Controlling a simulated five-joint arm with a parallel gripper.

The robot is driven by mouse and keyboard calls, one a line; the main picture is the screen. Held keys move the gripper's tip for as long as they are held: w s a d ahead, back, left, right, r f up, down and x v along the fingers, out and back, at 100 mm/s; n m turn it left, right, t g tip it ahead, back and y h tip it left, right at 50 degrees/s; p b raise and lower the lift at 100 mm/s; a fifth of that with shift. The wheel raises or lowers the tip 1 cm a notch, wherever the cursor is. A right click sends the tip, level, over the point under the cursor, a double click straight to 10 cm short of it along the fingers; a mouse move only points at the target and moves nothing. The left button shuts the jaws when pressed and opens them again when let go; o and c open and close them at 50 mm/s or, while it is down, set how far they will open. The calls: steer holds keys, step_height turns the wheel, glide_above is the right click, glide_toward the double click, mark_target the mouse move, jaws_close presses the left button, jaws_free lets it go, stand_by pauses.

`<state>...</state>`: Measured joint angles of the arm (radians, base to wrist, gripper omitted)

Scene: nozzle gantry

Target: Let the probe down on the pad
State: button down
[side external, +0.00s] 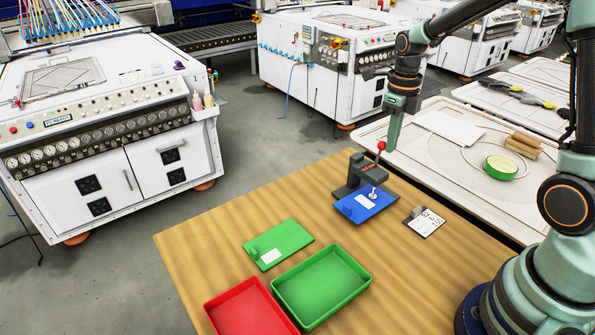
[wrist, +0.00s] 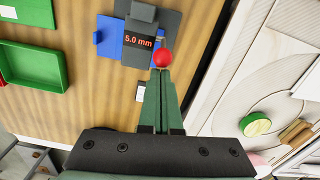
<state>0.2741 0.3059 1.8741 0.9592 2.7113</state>
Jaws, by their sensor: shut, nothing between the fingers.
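A dark gauge stand (side external: 356,178) is on the wooden table, and its display reads "5.0 mm" in the wrist view (wrist: 138,40). Its lever ends in a red ball knob (side external: 381,146), also in the wrist view (wrist: 163,57). The silver probe (side external: 374,192) is over a blue plate (side external: 358,208); whether it touches the pad I cannot tell. My gripper (side external: 392,148) is shut and empty, pointing down just right of the red knob. In the wrist view its fingertips (wrist: 159,74) are right by the knob; contact is unclear.
A green plate (side external: 290,238) with a white label, a green tray (side external: 345,292) and a red tray (side external: 245,312) are at the front left of the table. A pale worktop (side external: 440,165) adjoins behind.

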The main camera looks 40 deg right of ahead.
steer(key=shift+r, duration=0.75)
step_height(320, 180, up, 9)
glide_above(380, 142)
steer(key=shift+w+d, duration=0.35)
steer(key=shift+d, duration=0.1)
stand_by(0.4)
